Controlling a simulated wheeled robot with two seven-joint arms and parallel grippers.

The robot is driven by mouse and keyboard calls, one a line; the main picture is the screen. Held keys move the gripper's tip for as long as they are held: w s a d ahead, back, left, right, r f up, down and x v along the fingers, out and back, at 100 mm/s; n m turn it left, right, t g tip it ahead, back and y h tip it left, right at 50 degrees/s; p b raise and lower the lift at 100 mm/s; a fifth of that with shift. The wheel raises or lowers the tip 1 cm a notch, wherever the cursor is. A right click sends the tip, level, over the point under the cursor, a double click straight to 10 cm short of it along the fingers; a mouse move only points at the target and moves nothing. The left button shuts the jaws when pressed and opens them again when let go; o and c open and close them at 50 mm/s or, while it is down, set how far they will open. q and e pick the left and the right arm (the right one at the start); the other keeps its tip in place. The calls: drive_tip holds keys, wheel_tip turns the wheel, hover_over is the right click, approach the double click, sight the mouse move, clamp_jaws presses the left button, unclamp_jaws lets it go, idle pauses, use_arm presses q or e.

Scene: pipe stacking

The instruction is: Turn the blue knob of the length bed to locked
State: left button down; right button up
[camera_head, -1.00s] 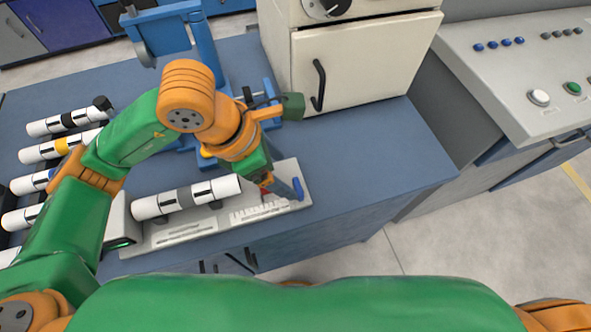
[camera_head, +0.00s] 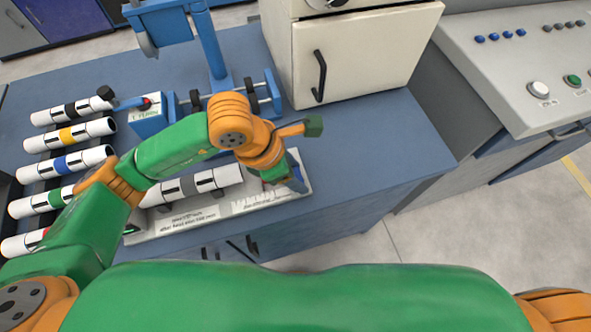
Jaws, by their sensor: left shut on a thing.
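The length bed (camera_head: 180,222) is a pale grey plate with printed markings near the front edge of the bench. A white pipe (camera_head: 217,178) with a grey band and black marks lies along it. The blue knob (camera_head: 299,184) is at the bed's right end, partly covered by my left gripper (camera_head: 291,178). My left gripper reaches down there from above and is shut on the blue knob. Its fingertips are mostly hidden by the wrist, and the knob's exact angle is hard to tell. My right gripper is not in view.
Several white pipes with coloured bands lie in a rack on the left, one with a yellow band (camera_head: 70,134). A blue machine (camera_head: 150,118) stands behind my arm. A cream cabinet (camera_head: 355,62) stands at the back. The bench's right part (camera_head: 395,145) is clear.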

use_arm(q)
drive_tip(key=shift+f+m+b, duration=0.25)
drive_tip(key=shift+m+b, duration=0.25)
drive_tip(key=shift+b, duration=0.3)
drive_tip(key=m+g+b, duration=0.2)
drive_tip(key=m+b, duration=0.3)
drive_tip(key=b, duration=0.1)
drive_tip(key=shift+w, duration=0.2)
drive_tip(key=m+g+b, duration=0.1)
drive_tip(key=m+b, duration=0.1)
drive_tip(key=m, duration=0.1)
drive_tip(key=shift+r+m+g, duration=0.1)
drive_tip(key=shift+m+g, duration=0.2)
drive_tip(key=m, duration=0.1)
drive_tip(key=m+g+y+b, duration=0.1)
drive_tip(key=m, duration=0.1)
drive_tip(key=shift+w+d+r+m, duration=0.1)
drive_tip(key=shift+d+m, duration=0.05)
drive_tip(key=shift+m, duration=0.15)
drive_tip(key=shift+w+m+g+y, duration=0.1)
drive_tip(key=shift+m+g+y, duration=0.3)
drive_tip(key=shift+m, duration=0.75)
drive_tip(key=shift+m+g+y, duration=0.2)
drive_tip(key=shift+m+y, duration=0.4)
drive_tip(key=shift+m, duration=0.55)
drive_tip(key=shift+d, duration=0.1)
